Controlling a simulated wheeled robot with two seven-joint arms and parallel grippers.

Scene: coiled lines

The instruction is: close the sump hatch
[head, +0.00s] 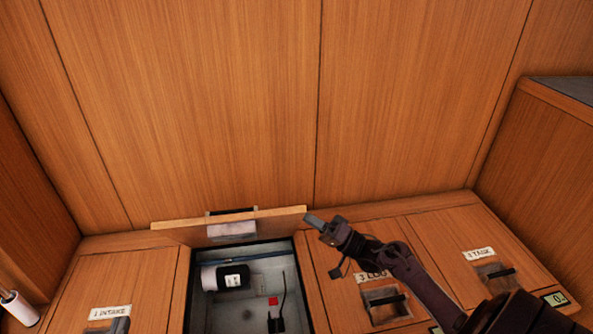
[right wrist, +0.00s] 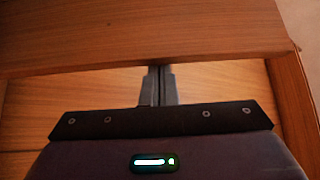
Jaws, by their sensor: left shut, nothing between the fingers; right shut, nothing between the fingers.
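The open hatch lid (head: 180,233) stands raised at the back of an open compartment (head: 248,313); its name label does not show. A pale plate is on the lid's near face, and a dark handle shows at its top edge. I cannot tell which panel that is.
The compartment holds a black-and-white cylinder (head: 228,277) and a small red-and-black part (head: 274,314). Closed hatches with recessed handles lie left (head: 140,285) and right (head: 455,228). A wooden wall (head: 220,110) rises behind, and a white roll (head: 17,309) is at far left.

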